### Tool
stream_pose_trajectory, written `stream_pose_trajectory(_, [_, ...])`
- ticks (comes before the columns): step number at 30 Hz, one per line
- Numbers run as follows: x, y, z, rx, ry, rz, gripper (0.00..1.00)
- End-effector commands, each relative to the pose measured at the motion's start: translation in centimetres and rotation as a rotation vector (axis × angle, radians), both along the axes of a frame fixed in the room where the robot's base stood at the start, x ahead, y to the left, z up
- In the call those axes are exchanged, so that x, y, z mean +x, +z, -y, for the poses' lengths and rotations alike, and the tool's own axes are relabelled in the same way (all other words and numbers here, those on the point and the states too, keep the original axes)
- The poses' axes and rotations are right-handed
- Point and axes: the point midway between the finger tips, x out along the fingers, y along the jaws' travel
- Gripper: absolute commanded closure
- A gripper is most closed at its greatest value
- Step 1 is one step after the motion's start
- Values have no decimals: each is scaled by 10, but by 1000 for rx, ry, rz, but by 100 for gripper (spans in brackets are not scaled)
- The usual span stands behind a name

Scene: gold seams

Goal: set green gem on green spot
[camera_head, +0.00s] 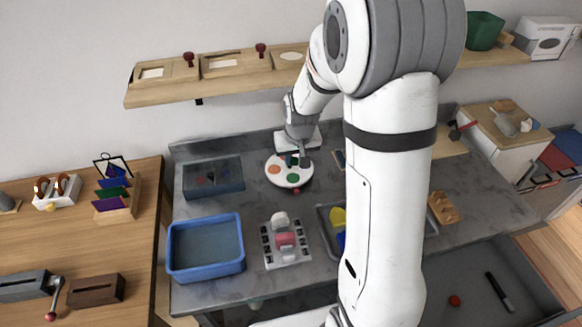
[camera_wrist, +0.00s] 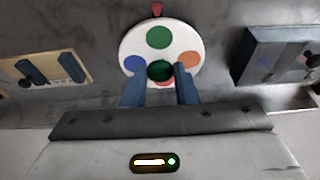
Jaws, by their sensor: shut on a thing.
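A round white disc (camera_head: 279,181) lies on the grey counter and shows in the wrist view (camera_wrist: 172,29). On it are a green spot (camera_wrist: 158,38) on the side by a small red knob (camera_wrist: 157,9), a blue spot (camera_wrist: 134,64) and an orange spot (camera_wrist: 190,62). My gripper (camera_wrist: 160,78) is shut on a dark green gem (camera_wrist: 160,70), between its two blue-grey fingers. The gem is over the disc's edge opposite the knob, apart from the green spot in view.
A dark open box (camera_head: 213,178) stands left of the disc, with a blue bin (camera_head: 206,274) nearer. A white rack (camera_head: 284,240) and a grey tray (camera_head: 325,226) stand in front. A wooden board with blue pieces (camera_wrist: 45,68) is beside the disc. A shelf (camera_head: 165,93) hangs above.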

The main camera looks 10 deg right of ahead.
Motion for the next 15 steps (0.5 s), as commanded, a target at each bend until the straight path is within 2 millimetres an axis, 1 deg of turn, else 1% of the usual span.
stream_pose_trajectory(1, [10,1,0,0,0,-1,95])
stream_pose_trajectory(3, [7,-14,0,0,0,-6,95])
stream_pose_trajectory(6, [7,-25,0,0,0,-3,95])
stream_pose_trajectory(11, [6,-37,0,0,0,-3,95])
stream_pose_trajectory(15, [6,-60,0,0,1,-6,95])
